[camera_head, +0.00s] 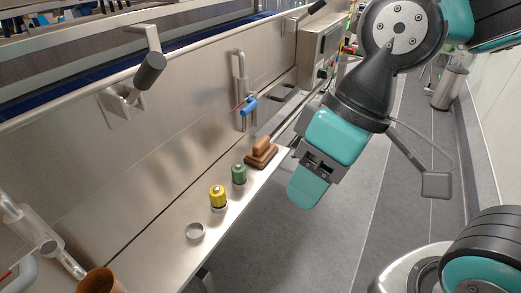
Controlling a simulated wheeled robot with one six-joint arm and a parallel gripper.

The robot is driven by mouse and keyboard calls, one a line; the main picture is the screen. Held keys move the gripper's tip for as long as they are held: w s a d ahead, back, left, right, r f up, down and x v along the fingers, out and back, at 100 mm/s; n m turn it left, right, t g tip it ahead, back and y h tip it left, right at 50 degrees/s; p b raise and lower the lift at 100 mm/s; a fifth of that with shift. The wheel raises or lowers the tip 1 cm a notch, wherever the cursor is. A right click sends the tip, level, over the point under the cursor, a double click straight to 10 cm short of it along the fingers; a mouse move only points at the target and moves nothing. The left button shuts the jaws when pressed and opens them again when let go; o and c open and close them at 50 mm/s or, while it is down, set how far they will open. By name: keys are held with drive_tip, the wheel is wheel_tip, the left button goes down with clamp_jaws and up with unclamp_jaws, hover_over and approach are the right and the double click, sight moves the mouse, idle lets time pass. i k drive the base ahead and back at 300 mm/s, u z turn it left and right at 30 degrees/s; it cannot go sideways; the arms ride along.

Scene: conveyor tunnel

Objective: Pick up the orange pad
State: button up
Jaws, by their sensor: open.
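An orange-brown pad (261,154) with a raised grip on top lies at the far end of the narrow metal shelf, near its right edge. It looks upright and uncovered. My gripper (306,190) hangs from the teal and grey arm to the right of the pad, out over the floor side of the shelf. It is apart from the pad and holds nothing that I can see. Its two fingers overlap in this view, so the gap between them is hard to see.
A brown cup (99,282) is at bottom left. A blue-handled valve (249,105) juts from the wall behind.

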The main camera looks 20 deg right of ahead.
sight(263, 151)
drive_tip(key=z, duration=1.6)
drive_tip(key=k, duration=0.95)
drive_tip(key=u, duration=1.15)
drive_tip(key=i, duration=1)
drive_tip(key=u, duration=0.05)
